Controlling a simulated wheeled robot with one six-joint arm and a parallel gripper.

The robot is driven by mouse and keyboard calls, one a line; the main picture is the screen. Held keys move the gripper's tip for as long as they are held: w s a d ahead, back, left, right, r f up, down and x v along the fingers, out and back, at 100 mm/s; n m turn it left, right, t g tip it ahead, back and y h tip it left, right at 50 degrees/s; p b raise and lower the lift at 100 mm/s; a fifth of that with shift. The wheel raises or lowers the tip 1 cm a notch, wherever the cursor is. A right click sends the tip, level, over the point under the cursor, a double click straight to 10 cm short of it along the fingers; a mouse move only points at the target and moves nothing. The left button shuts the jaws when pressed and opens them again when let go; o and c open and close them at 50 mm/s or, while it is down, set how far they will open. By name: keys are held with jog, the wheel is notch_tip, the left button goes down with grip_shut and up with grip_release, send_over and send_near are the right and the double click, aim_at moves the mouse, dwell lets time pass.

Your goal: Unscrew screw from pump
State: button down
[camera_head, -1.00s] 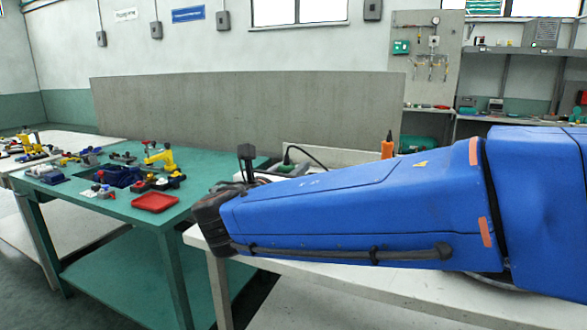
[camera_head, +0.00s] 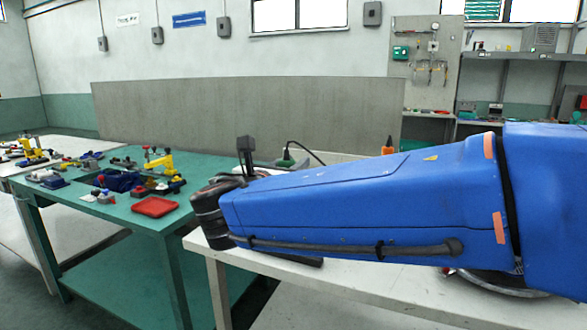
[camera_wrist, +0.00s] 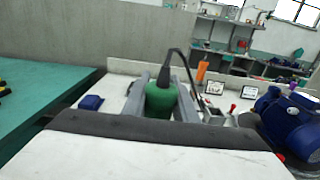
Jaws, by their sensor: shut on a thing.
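In the wrist view my gripper (camera_wrist: 160,98) is shut on a green tool (camera_wrist: 160,96) with a black top and a black cable. The two grey fingers stand on either side of it. In the head view the green tool (camera_head: 286,160) shows only in part behind my blue arm, and my fingers are hidden. A blue rounded machine (camera_wrist: 290,122), likely the pump, stands at the right edge of the wrist view, apart from the gripper. I cannot make out a screw on it. The working end of the tool is hidden.
A white bench (camera_head: 200,243) lies under my arm. An orange tool (camera_wrist: 201,72), a small dark blue block (camera_wrist: 91,102) and black-framed cards (camera_wrist: 214,87) are around the gripper. The green table (camera_head: 100,215) at left carries a red tray (camera_head: 156,206) and several parts.

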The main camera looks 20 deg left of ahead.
jog(key=shift+r, duration=0.5)
